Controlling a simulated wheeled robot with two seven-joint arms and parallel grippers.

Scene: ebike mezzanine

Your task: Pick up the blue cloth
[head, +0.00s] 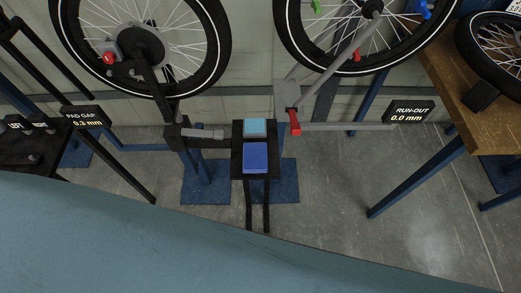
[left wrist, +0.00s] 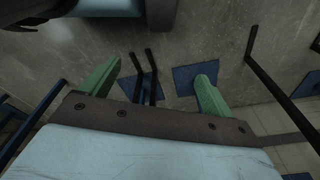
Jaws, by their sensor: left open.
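A folded blue cloth (head: 256,157) lies flat on the near part of a small black stand top (head: 236,165) in the head view. A lighter blue, flat-topped item (head: 255,127) sits just behind it on the same stand; I cannot tell if it is also cloth. My left gripper (left wrist: 155,85) shows in the left wrist view with its two green fingers wide apart and nothing between them. The cloth is not seen in the left wrist view. Neither gripper appears in the head view.
Two bike wheels (head: 222,45) (head: 284,45) hang behind the stand on frames. A red-tipped lever (head: 295,122) is close to the stand's right. A wooden bench (head: 490,118) is at right, a dark table (head: 30,158) at left. Grey floor (head: 335,205) is open right of the stand.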

